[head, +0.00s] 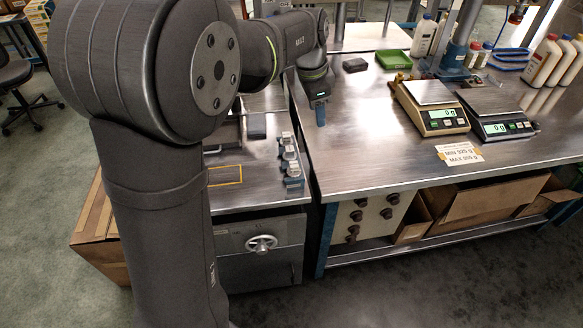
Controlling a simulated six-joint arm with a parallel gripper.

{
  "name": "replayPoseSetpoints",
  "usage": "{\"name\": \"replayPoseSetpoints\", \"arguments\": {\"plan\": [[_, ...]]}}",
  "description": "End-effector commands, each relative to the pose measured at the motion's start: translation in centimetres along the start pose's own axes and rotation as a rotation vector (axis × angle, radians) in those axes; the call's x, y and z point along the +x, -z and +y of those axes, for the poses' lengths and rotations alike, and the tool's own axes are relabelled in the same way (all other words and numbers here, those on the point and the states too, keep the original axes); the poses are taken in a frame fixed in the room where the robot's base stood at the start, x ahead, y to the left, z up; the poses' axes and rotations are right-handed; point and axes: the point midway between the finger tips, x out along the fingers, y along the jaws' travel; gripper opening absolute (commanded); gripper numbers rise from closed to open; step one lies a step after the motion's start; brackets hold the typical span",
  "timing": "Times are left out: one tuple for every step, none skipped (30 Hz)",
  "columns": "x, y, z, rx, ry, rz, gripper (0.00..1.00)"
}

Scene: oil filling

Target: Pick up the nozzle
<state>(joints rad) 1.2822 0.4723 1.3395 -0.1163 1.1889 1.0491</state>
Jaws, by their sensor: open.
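I cannot clearly pick out the nozzle. A small brass-coloured fitting (399,79) on the bench behind the left scale may be it, and a dark orange-and-black piece (517,12) hangs at the top right edge. Both are too small to tell. My gripper (320,120) points down at the left end of the bench, left of the fitting and apart from it. It is open, with nothing seen in it. Its fingertips are small and hard to make out.
Two scales (433,107) (497,114) reading 0 stand behind a paper label (460,154). A green tray (394,59), a black block (355,65), a blue hose (509,60) and white bottles (541,62) are farther back. The bench's front left is clear.

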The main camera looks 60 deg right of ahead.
Motion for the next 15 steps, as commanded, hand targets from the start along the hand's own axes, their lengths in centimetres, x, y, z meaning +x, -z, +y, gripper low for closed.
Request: {"name": "replayPoseSetpoints", "arguments": {"plan": [[1.6, 1.5, 0.9, -0.024, 0.015, 0.052, 0.49], [2.4, 2.4, 1.3, -0.046, 0.028, 0.088, 0.49], [3.5, 3.5, 1.9, -0.078, 0.044, 0.133, 0.49], [4.2, 4.2, 2.3, -0.103, 0.056, 0.167, 0.49], [4.9, 5.0, 2.7, -0.131, 0.068, 0.200, 0.49], [5.8, 5.8, 3.3, -0.168, 0.083, 0.241, 0.49], [6.4, 6.4, 3.6, -0.199, 0.096, 0.272, 0.49], [6.9, 7.0, 4.0, -0.230, 0.108, 0.302, 0.49], [7.7, 7.6, 4.5, -0.274, 0.125, 0.340, 0.49], [8.2, 7.9, 4.9, -0.308, 0.137, 0.367, 0.49], [8.7, 8.2, 5.3, -0.342, 0.150, 0.392, 0.49], [9.3, 8.5, 5.8, -0.391, 0.169, 0.426, 0.49], [9.7, 8.7, 6.1, -0.428, 0.183, 0.449, 0.49], [10.1, 8.8, 6.5, -0.465, 0.198, 0.472, 0.49], [10.6, 8.8, 6.9, -0.517, 0.219, 0.501, 0.49]]}}
